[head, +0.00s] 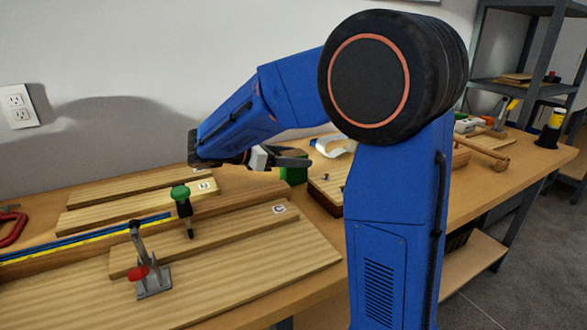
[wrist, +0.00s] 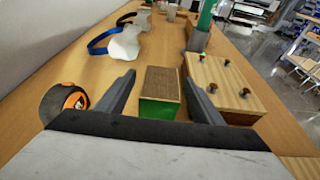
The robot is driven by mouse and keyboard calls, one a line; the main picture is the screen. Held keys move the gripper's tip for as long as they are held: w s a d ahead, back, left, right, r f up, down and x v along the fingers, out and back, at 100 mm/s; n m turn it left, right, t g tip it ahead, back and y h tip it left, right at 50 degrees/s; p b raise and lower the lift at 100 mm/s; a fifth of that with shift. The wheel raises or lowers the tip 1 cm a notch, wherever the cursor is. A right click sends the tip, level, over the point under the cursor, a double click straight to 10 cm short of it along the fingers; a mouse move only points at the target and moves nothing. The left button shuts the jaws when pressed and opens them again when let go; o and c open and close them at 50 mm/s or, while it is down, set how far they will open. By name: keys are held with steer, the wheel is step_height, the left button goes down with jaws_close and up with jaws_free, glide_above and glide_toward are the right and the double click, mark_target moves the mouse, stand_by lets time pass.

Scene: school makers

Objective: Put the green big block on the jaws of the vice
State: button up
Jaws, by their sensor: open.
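The green big block (wrist: 157,107) stands on the bench between my fingers in the wrist view, with a brown top and a green front side. In the head view the green block (head: 294,174) is partly hidden behind my gripper (head: 303,157). In the wrist view my gripper (wrist: 158,70) is open, with one finger to each side of the block. I cannot tell whether either finger touches it. I cannot make out the vice or its jaws in either view.
A wooden box with dark pegs (wrist: 222,83) is close beside my right finger. A black-and-orange tape measure (wrist: 72,101) lies to the left. Wooden boards (head: 235,285), a red-handled toggle clamp (head: 152,284) and a green-handled bar clamp (head: 182,198) occupy the near bench.

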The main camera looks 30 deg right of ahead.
steer(key=c, duration=1.4)
steer(key=shift+o, duration=0.2)
steer(key=shift+r, duration=0.1)
step_height(320, 180, up, 10)
steer(key=shift+f, duration=0.1)
